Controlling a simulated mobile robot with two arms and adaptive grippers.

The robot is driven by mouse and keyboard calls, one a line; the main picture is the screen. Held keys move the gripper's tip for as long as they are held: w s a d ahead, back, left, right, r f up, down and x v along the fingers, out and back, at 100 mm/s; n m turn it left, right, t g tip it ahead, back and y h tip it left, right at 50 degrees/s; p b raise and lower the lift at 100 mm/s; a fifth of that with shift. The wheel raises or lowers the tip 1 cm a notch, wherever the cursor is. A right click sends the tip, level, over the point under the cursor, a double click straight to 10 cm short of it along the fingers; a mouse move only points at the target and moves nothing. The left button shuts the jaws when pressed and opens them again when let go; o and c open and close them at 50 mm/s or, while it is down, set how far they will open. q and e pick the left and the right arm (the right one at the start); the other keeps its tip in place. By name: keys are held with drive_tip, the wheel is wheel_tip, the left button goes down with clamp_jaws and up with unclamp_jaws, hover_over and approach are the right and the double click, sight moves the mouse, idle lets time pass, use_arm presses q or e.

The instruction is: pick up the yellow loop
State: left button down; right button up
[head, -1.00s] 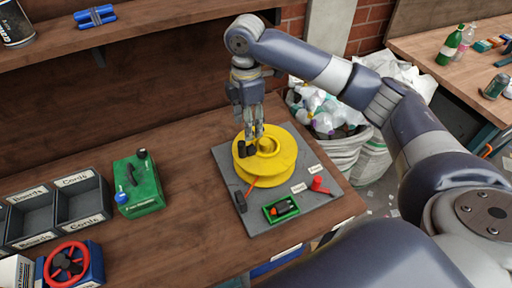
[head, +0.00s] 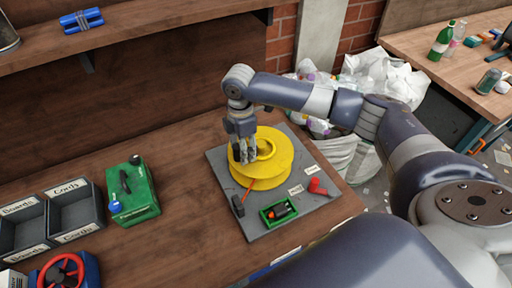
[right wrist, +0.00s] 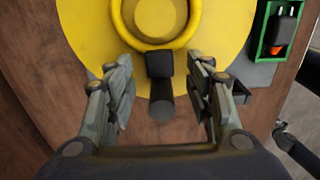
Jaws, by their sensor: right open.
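My right gripper (head: 243,158) points down at the left side of the loop. In the right wrist view its open fingers (right wrist: 160,82) stand on either side of the black block, with gaps on both sides. My left gripper is not in view.
The grey board (head: 222,170) also carries a green tray (head: 266,220), a red part (head: 317,187) and a black part (head: 238,206). A green box (head: 142,205) and grey bins (head: 24,236) stand at the left. Wood between them is clear.

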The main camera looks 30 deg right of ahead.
drive_tip(key=shift+f, duration=0.6)
drive_tip(key=c, duration=1)
drive_tip(key=shift+o, duration=0.2)
